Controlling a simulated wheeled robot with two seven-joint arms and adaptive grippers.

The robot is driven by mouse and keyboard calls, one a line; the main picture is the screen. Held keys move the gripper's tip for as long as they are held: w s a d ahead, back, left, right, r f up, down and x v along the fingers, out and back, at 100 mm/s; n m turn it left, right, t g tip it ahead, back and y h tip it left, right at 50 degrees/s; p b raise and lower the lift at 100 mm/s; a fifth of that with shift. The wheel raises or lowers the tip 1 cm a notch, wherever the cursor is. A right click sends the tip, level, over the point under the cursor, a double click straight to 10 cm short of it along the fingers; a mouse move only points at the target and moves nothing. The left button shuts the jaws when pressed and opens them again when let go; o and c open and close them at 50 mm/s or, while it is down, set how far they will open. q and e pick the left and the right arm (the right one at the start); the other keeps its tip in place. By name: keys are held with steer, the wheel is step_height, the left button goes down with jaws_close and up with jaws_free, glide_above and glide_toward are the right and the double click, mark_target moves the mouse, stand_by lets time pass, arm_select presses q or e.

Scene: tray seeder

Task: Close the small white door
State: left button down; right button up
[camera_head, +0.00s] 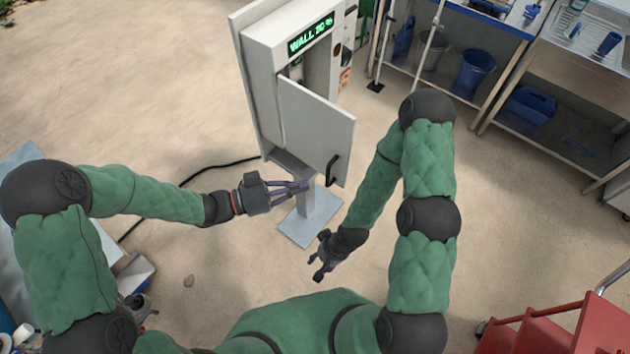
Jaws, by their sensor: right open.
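The small white door (316,125) stands ajar at the front of a white cabinet (262,90) on a post. A black handle (332,169) sits near its lower right corner. My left gripper (304,187) is just below the door's lower edge, left of the handle, with its fingers pointing right. I cannot tell whether its fingers are apart or touch the door. My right gripper (316,268) is open and empty, lower in the picture and apart from the door.
The cabinet's post stands on a grey base plate (310,217). A black cable (205,172) runs over the floor to the left. Shelves with blue buckets (474,70) stand at upper right. A red step unit (560,328) is at lower right.

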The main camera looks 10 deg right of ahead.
arm_select(q)
steer(key=shift+w+d, duration=0.1)
steer(key=shift+d, duration=2)
steer(key=shift+d, duration=0.1)
arm_select(e)
steer(key=shift+f, duration=0.1)
